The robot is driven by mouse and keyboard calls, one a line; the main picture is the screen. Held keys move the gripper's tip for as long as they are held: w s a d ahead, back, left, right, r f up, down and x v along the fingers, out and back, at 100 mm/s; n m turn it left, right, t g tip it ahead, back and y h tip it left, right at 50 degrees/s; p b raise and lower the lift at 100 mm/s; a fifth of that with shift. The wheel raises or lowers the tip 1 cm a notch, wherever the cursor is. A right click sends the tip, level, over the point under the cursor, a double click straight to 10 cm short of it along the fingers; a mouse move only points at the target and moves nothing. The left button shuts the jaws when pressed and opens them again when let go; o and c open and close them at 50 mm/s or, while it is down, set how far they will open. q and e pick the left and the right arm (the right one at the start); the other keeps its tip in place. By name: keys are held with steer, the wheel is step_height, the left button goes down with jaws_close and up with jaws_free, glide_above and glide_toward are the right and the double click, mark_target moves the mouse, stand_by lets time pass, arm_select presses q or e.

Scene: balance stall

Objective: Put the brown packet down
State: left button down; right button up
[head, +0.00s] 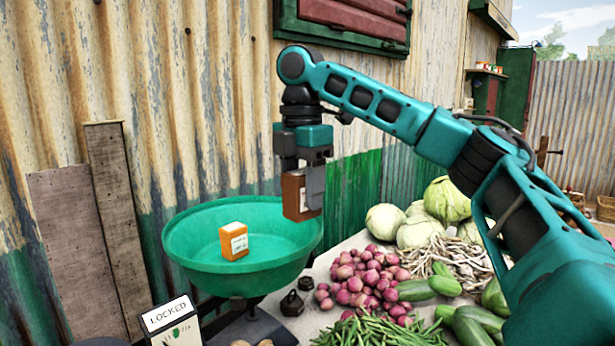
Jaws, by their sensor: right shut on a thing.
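The brown packet (294,196) is upright between the fingers of my right gripper (303,192), which is shut on it. The gripper points down and holds the packet at the right rim of the green pan (185,259), in front of it in the picture. I cannot tell whether the packet touches the rim. An orange packet (234,241) with a pale label stands inside the pan. My left gripper is not in view.
Dark weights (292,304) stand on the table right of the pan. Red onions (360,280), cabbages (385,221), green beans (375,331) and cucumbers (472,330) cover the table. A corrugated wall (150,100) is behind.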

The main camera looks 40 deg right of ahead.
steer(key=s+a+f+m, duration=0.3)
steer(key=a+f+m, duration=1.4)
steer(key=f, duration=0.6)
steer(key=shift+a+m, duration=0.4)
steer(key=shift+a, duration=0.6)
steer(key=shift+f, duration=0.1)
